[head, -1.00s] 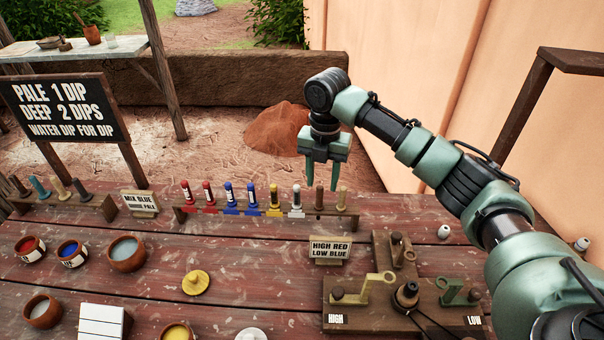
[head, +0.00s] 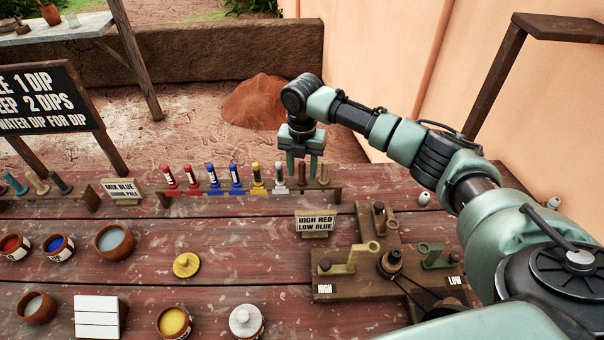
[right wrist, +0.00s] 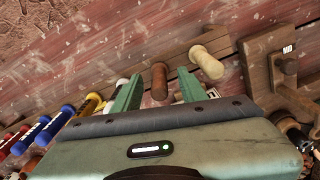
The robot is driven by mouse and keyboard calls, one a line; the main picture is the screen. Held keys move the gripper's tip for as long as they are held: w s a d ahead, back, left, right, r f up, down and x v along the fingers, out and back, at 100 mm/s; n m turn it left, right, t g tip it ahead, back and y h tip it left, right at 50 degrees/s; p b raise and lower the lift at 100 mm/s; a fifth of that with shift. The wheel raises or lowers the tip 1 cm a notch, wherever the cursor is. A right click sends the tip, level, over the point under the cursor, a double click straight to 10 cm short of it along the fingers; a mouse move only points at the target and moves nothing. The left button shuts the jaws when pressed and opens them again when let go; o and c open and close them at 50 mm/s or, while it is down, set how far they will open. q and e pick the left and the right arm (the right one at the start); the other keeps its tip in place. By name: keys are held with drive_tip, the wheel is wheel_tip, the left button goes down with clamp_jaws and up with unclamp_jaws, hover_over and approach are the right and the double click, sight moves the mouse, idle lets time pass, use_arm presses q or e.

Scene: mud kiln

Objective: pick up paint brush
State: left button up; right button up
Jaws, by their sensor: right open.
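A wooden rack (head: 240,192) on the table holds a row of upright handles, in red, blue, yellow, white, brown and tan. They look like brush handles; no bristles show. My right gripper (head: 302,178) is open above the right end of the rack, pointing down. In the right wrist view its fingers (right wrist: 160,92) stand on either side of the brown handle (right wrist: 159,80), with a gap on both sides. The tan handle (right wrist: 207,63) is just outside the right finger, and the white one (right wrist: 122,84) is beside the left finger. My left gripper is out of view.
A wooden lever board marked HIGH and LOW (head: 390,285) lies right of centre, behind it a HIGH RED LOW BLUE sign (head: 316,224). Paint pots (head: 58,247), a water bowl (head: 114,240) and a white block (head: 97,316) stand left. Another rack (head: 45,203) is at far left.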

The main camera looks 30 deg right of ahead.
clamp_jaws()
drive_tip(key=shift+r, duration=0.1)
wheel_tip(320, 180, up, 20)
drive_tip(key=b, duration=0.2)
idle(0.4)
drive_tip(key=shift+w, duration=0.1)
drive_tip(key=shift+p, duration=0.85)
